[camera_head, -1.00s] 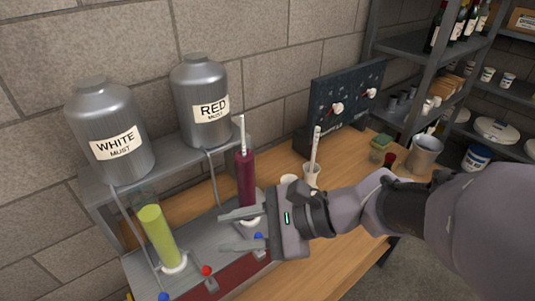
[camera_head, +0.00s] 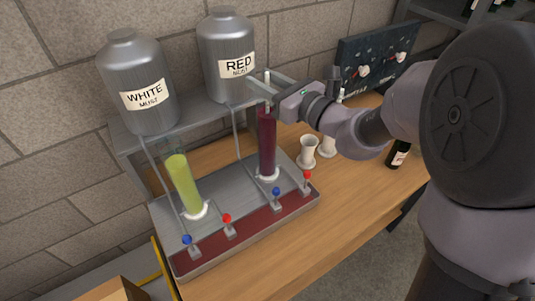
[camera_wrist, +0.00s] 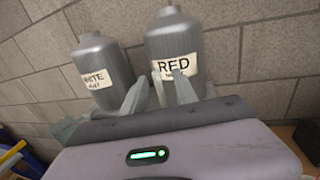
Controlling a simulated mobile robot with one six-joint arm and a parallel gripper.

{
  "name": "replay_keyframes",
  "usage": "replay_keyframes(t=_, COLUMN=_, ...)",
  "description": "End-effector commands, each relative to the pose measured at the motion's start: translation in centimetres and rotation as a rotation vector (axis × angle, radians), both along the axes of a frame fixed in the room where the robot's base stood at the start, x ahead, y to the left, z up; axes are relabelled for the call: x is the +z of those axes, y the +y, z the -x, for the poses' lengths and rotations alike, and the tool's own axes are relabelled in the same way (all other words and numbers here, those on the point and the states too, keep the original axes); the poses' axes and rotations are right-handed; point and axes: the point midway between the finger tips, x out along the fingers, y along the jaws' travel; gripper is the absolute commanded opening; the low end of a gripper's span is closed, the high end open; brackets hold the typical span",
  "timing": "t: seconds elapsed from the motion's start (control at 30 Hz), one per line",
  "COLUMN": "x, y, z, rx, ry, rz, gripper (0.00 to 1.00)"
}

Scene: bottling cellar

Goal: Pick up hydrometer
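The hydrometer (camera_head: 267,79) shows as a pale thin stem standing upright out of the tall cylinder of red must (camera_head: 267,145). Its lower part is hidden in the dark liquid. My gripper (camera_head: 242,87) is at the top of this cylinder, in front of the red must tank. Its two fingers are apart, with the stem showing between them in the head view; I cannot tell whether either touches it.
A cylinder of yellow-green liquid (camera_head: 184,185) stands on the left of the metal stand (camera_head: 232,207). The white must tank (camera_head: 138,85) and red must tank (camera_head: 228,45) sit on the shelf behind. White cups (camera_head: 308,150) and a dark bottle (camera_head: 398,153) stand to the right.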

Motion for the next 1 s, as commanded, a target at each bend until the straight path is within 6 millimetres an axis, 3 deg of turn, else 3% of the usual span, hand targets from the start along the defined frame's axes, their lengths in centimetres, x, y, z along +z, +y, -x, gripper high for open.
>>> replay_keyframes(t=0.1, x=-0.2, y=1.2, z=-1.1, rx=0.001, ry=0.000, rz=0.000, gripper=0.35)
replay_keyframes(t=0.33, x=0.0, y=1.3, z=-1.3, rx=-0.001, ry=0.001, rz=0.001, gripper=0.35)
replay_keyframes(t=0.5, x=0.0, y=1.3, z=-1.3, rx=-0.001, ry=0.001, rz=0.001, gripper=0.02)
replay_keyframes(t=0.53, x=0.0, y=1.3, z=-1.3, rx=-0.001, ry=0.001, rz=0.001, gripper=0.00)
replay_keyframes(t=0.87, x=0.1, y=1.3, z=-1.3, rx=0.000, ry=0.000, rz=0.001, gripper=0.00)
replay_keyframes(t=1.0, x=2.6, y=1.3, z=-1.3, rx=0.000, ry=-0.004, rz=0.001, gripper=0.00)
